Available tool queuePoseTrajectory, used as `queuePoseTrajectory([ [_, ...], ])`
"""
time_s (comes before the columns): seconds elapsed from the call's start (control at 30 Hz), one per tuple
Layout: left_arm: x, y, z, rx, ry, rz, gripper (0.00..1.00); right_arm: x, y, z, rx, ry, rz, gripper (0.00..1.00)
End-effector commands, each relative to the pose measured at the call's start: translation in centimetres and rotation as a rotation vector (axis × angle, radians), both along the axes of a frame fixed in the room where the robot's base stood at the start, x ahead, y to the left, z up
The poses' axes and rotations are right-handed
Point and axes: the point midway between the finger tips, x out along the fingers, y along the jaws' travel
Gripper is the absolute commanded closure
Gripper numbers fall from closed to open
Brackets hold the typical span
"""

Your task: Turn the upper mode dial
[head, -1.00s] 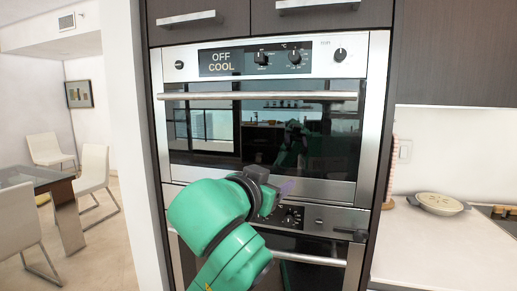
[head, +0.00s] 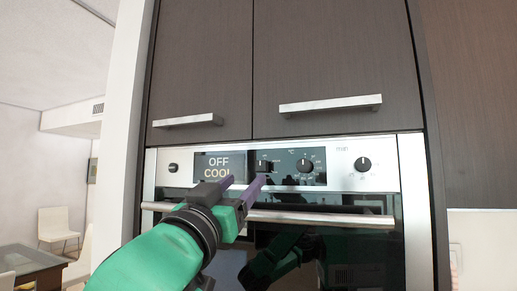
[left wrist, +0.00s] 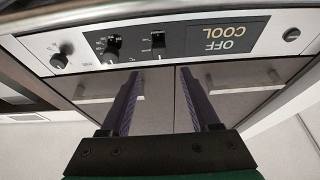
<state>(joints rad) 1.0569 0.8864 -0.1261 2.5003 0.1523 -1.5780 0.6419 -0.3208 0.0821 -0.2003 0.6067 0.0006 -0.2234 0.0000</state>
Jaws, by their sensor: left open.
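The upper oven's control panel (head: 335,180) holds a dark dial next to the display (head: 263,166), which I take as the mode dial; it also shows in the left wrist view (left wrist: 158,40). The display (head: 212,160) reads "OFF COOL". My left gripper (head: 242,182) is open, its two purple fingers pointing at the panel just below and left of this dial in the head view. In the left wrist view (left wrist: 160,70) the dial stands ahead of the gap between the fingers. No contact is visible. My right gripper is out of view.
A second dial (head: 305,165) is close to the right, and another (head: 363,164) further right. A small knob (head: 173,167) is left of the display. The oven door handle (head: 320,217) runs just below the fingers. Cabinet handles (head: 330,103) are above.

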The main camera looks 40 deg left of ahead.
Motion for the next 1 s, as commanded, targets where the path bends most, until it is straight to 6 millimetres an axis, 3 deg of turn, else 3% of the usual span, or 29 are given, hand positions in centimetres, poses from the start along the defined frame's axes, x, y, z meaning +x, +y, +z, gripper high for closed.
queuePoseTrajectory([
  [0.03, 1.3, 0.5, 1.3, -0.002, 0.010, 0.002, 0.38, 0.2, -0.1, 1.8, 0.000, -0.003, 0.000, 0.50],
  [0.1, 3.0, 1.1, 2.0, -0.001, 0.010, 0.001, 0.38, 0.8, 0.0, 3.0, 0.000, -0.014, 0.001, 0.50],
  [0.3, 6.6, 2.3, 3.2, 0.000, 0.003, 0.001, 0.38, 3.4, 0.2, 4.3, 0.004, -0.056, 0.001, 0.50],
  [0.67, 7.7, 2.7, 3.3, 0.000, 0.001, -0.001, 0.38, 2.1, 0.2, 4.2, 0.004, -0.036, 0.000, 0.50],
  [0.8, 7.6, 2.6, 3.3, 0.000, 0.000, -0.001, 0.91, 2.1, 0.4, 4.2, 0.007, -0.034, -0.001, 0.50],
  [0.83, 7.6, 2.6, 3.3, 0.000, 0.000, -0.001, 1.00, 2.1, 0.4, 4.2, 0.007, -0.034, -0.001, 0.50],
  [1.0, 7.6, 2.6, 3.3, 0.002, 0.001, 0.000, 1.00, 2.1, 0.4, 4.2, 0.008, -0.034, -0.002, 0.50],
])
